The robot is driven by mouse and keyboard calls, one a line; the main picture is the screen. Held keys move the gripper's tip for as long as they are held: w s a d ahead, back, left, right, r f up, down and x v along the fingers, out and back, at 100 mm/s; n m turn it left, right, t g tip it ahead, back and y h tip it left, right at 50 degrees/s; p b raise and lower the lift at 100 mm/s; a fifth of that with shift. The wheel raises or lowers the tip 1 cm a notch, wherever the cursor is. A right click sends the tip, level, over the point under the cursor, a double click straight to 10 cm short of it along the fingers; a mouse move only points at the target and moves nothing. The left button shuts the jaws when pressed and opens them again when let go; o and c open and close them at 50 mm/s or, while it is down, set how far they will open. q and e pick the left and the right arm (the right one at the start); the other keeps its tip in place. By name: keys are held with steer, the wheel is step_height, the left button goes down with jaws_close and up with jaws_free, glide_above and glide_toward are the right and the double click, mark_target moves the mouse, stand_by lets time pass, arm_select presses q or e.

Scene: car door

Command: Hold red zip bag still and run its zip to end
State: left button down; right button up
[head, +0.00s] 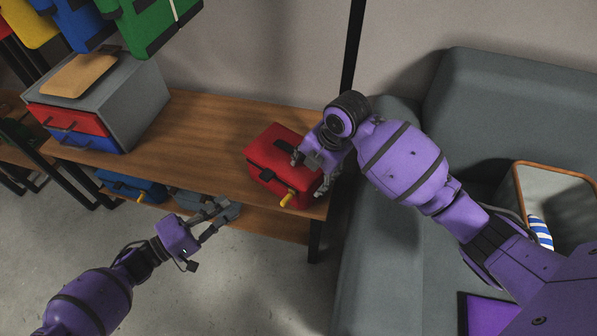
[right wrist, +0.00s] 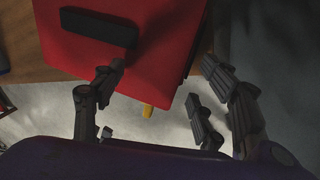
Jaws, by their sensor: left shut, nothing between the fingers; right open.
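The red zip bag (head: 270,150) lies on the wooden bench near its right end. Its yellow zip pull (head: 287,198) hangs at the front face. My right gripper (head: 311,175) is open and empty, over the bag's right side. In the right wrist view the red bag (right wrist: 150,55) with its black handle (right wrist: 97,30) fills the upper middle. The yellow zip pull (right wrist: 147,110) shows below, between the open fingers. Most of the zip line is hidden. My left gripper (head: 225,209) is shut and empty, in front of the bench, left of and apart from the bag.
A grey drawer box (head: 135,100) with red and blue drawers stands on the bench (head: 205,140). A blue bag (head: 133,187) and a grey bag (head: 190,200) are on the lower shelf. A grey sofa (head: 500,110) bounds the right. The bench middle is clear.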

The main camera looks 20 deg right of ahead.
steer(key=v, duration=1.1)
steer(key=shift+r, duration=0.35)
steer(key=shift+s+a+f, duration=0.1)
steer(key=shift+a, duration=0.05)
